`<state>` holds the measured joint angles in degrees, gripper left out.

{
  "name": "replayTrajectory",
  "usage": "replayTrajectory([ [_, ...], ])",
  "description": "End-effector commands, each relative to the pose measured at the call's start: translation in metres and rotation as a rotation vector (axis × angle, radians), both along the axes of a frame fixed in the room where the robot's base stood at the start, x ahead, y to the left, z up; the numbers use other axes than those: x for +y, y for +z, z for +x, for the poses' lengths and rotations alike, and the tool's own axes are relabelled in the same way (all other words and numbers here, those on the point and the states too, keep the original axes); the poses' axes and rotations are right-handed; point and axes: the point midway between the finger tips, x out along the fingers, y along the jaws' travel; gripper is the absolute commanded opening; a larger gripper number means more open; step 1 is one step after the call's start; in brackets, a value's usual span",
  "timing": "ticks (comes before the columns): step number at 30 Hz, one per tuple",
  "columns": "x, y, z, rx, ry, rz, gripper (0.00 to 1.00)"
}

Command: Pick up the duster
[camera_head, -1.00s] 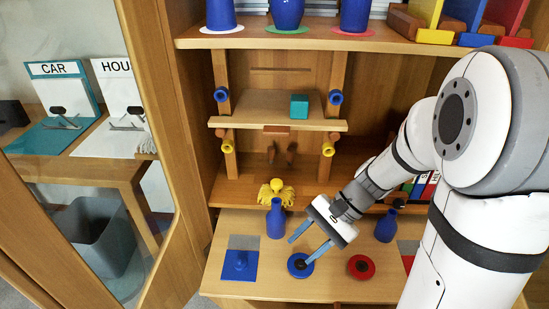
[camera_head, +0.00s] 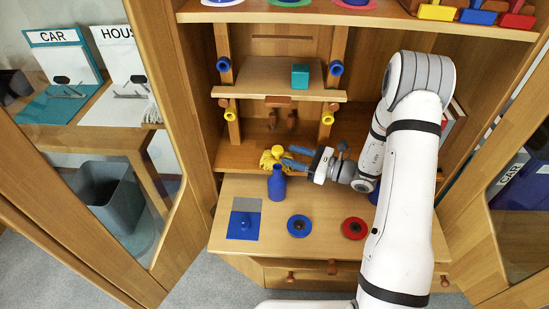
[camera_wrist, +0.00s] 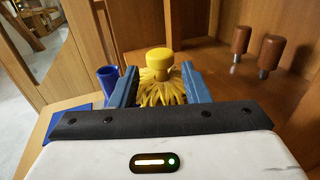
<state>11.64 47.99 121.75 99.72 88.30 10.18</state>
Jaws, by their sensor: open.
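The yellow duster (camera_head: 269,158), with a round knob on top and a stringy fringe, stands on the cabinet's lower shelf behind a blue bottle. My gripper (camera_head: 288,155) reaches in from the right with its blue fingers pointing left at the duster. In the wrist view the duster's knob (camera_wrist: 155,61) and fringe stand straight ahead, framed by the two spread fingers (camera_wrist: 158,72). The gripper is open and not closed on it. I cannot tell how deep the fringe sits between the fingertips.
The blue bottle (camera_head: 277,184) stands just in front of the duster, close to the left finger in the wrist view (camera_wrist: 108,80). Two brown pegs (camera_wrist: 240,40) stand to the right behind. A small shelf (camera_head: 278,94) hangs above. Blue (camera_head: 299,226) and red discs (camera_head: 354,228) lie on the worktop.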

Motion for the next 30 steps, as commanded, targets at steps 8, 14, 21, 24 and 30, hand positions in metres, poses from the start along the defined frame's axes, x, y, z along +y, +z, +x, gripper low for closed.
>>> replayTrajectory([
  [8,0.037,0.0,0.015,-0.003,0.006,-0.001,0.42],
  [14,0.053,0.001,0.021,-0.001,0.003,-0.001,0.42],
  [21,0.053,0.002,0.021,-0.001,0.002,-0.001,0.4],
  [24,0.053,0.002,0.021,-0.001,0.003,-0.001,0.32],
  [30,0.053,0.002,0.021,-0.001,0.003,-0.001,0.15],
])
